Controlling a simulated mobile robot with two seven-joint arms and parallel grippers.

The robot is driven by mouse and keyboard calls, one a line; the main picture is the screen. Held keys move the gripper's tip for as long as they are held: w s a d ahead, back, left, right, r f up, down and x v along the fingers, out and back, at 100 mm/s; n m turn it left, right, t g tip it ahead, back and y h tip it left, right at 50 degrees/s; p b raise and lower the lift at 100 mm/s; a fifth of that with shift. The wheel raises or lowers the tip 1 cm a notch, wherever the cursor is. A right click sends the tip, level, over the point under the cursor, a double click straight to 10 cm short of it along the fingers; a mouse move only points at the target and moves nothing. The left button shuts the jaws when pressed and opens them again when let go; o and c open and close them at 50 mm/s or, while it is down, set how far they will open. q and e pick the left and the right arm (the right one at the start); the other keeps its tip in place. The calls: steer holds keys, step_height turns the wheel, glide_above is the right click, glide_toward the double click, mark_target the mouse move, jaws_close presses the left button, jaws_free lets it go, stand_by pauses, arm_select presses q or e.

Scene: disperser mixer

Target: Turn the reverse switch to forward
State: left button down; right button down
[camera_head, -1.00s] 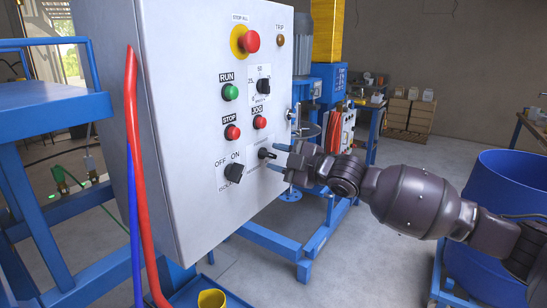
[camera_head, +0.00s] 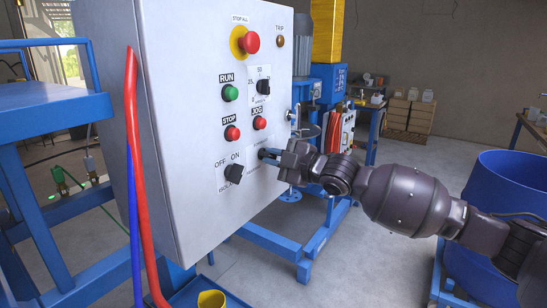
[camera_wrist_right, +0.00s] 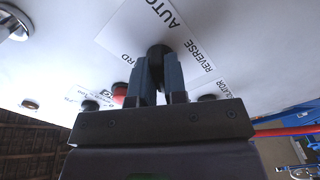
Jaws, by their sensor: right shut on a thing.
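The reverse switch (camera_wrist_right: 159,50) is a small black knob on a white label plate on the control panel (camera_head: 190,130). In the right wrist view I read "AUTO", "REVERSE" and a partly hidden word ending in "RD" around it. My right gripper (camera_head: 268,155) is at the panel, its blue fingers shut on the knob, one on each side; the fingers (camera_wrist_right: 159,75) also show in the wrist view. The fingers hide most of the knob, so its pointing direction is hard to tell. My left gripper is not in view.
The isolator knob (camera_head: 234,173) is left of and below the switch. The jog button (camera_head: 259,123) and stop button (camera_head: 232,133) are just above. A red hose (camera_head: 134,150) runs down the panel's left edge. A blue drum (camera_head: 510,215) stands at the right.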

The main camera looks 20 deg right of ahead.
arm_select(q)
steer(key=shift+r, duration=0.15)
arm_select(e)
steer(key=shift+r+m+p, duration=0.1)
steer(key=shift+m+p, duration=0.35)
steer(key=shift+m, duration=0.05)
steer(key=m+p, duration=0.4)
steer(key=m, duration=0.2)
steer(key=m+p, duration=0.2)
steer(key=m, duration=0.1)
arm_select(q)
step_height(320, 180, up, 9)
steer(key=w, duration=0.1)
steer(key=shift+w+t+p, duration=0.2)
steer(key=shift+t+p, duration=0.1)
arm_select(e)
steer(key=shift+m, duration=0.8)
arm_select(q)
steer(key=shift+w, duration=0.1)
arm_select(e)
steer(key=c, duration=1.2)
jaws_free()
steer(key=shift+o, duration=0.2)
steer(key=shift+s, duration=0.1)
